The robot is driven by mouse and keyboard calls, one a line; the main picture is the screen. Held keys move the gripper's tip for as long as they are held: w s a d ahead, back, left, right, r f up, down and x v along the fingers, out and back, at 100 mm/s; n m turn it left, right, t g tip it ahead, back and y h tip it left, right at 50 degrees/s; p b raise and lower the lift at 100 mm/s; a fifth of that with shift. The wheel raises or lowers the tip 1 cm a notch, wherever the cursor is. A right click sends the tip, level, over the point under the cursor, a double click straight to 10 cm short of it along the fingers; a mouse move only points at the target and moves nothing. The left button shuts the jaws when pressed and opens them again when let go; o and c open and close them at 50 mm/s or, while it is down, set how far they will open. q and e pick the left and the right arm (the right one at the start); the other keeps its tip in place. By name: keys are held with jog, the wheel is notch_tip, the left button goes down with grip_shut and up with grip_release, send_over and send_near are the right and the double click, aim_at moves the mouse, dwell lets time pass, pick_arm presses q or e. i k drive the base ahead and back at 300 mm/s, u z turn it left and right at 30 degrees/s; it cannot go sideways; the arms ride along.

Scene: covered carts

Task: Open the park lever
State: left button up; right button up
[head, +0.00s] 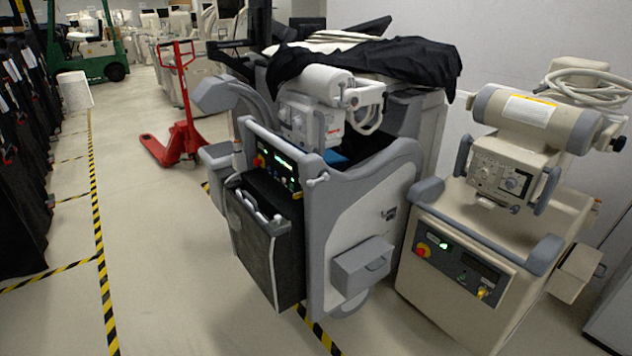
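Two wheeled carts stand ahead of me. The grey and white middle cart (350,225) has a lit control panel (278,165), a white front handle (258,213) and a small white knob-ended part (318,180) at its upper edge. The beige right cart (450,305) has a grey push bar (480,236), a red button on yellow (422,250) and a small yellow part (482,293) on its panel. I cannot tell which part is the park lever. Neither of my grippers is in view.
A black cover (400,58) drapes over equipment behind the middle cart. A red pallet jack (180,110) and a green forklift (95,55) stand at back left. Dark covered items (22,150) line the left edge. The floor (160,270) at front left is clear, with striped tape.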

aim_at(326, 176)
jog(key=z, duration=0.05)
jog(key=i, duration=1)
jog(key=u, duration=0.5)
